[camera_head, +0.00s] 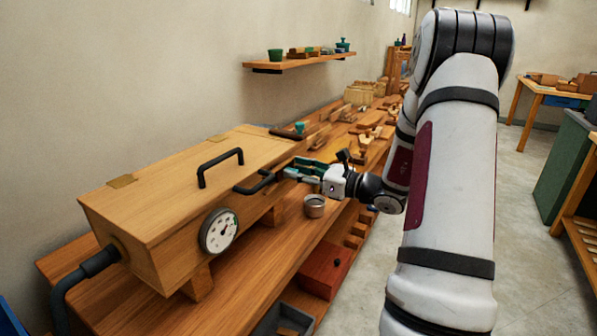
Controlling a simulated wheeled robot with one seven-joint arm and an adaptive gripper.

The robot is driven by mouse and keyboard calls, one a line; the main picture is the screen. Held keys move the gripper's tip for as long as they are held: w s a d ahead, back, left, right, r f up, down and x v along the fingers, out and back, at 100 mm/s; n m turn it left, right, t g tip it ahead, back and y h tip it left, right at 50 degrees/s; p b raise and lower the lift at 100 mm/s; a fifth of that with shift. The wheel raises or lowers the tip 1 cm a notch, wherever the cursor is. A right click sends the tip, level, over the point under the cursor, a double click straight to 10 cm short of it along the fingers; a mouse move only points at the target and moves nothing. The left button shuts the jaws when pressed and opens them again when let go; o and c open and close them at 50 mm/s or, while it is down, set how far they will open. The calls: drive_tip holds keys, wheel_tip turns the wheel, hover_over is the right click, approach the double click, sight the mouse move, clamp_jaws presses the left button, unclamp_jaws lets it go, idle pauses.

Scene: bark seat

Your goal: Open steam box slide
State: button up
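The steam box (165,205) is a long wooden box on the bench at the left, with a flat lid and hinge plates. A black handle (220,166) stands on its top. A second black handle (254,183) sticks out from the front side at the right end; it may belong to the slide, but I cannot tell the slide's outline. My gripper (287,173) is just right of this second handle, pointing left towards it. The fingers are small here, and I cannot tell whether they touch the handle or are open or shut.
A round gauge (219,231) is on the box front, and a black hose (86,272) joins its near end. A small metal tin (314,205) stands on the bench below my gripper. Tools and wood pieces (368,132) crowd the bench behind. A shelf (300,61) hangs above.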

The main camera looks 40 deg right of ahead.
drive_tip(key=v, duration=1.2)
idle(1.1)
